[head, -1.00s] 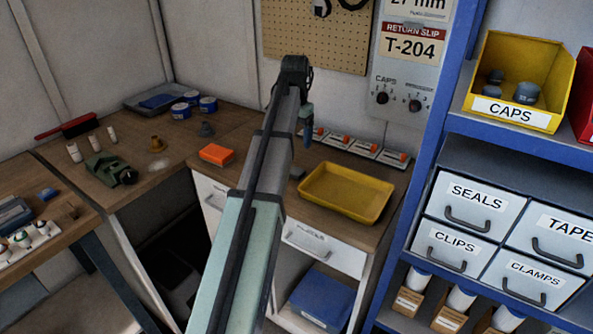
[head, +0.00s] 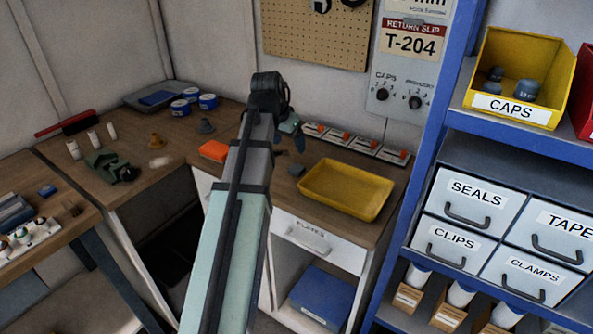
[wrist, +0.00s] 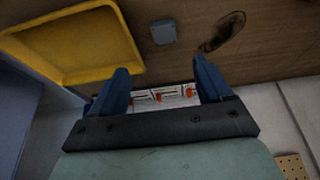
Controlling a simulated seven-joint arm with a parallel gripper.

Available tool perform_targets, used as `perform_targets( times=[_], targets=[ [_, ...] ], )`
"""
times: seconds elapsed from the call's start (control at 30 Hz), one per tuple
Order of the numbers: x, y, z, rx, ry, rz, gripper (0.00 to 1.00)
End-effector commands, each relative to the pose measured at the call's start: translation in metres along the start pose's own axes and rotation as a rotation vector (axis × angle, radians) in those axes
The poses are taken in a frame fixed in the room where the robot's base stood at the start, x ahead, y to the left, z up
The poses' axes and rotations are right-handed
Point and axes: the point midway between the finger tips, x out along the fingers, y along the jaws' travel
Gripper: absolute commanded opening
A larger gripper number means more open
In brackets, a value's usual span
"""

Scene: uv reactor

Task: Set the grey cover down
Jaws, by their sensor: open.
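A small grey square piece (head: 297,170), which looks like the grey cover, lies on the wooden bench just left of the yellow tray. In the wrist view the grey piece (wrist: 163,31) lies flat on the wood, apart from the fingers. My gripper (head: 299,139) is over the back of the bench, beyond the piece. In the wrist view my gripper (wrist: 162,72) has its two blue fingers spread wide, with nothing held between them.
The yellow tray (head: 346,189) stands right of the grey piece. White plates with orange parts (head: 340,138) line the bench's back edge. An orange box (head: 213,151) sits to the left. A dark oval mark (wrist: 222,32) shows on the wood. The blue shelf rack (head: 437,130) rises at right.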

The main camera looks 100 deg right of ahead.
Motion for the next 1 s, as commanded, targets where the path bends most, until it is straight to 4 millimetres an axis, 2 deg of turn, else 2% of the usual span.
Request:
perform_targets(
  times=[0.5, 1.0],
  targets=[
    [0.068, -0.001, 0.001, 0.001, -0.004, 0.001, 0.79],
    [0.091, -0.004, 0.001, 0.001, -0.003, 0.0, 0.79]
  ],
)
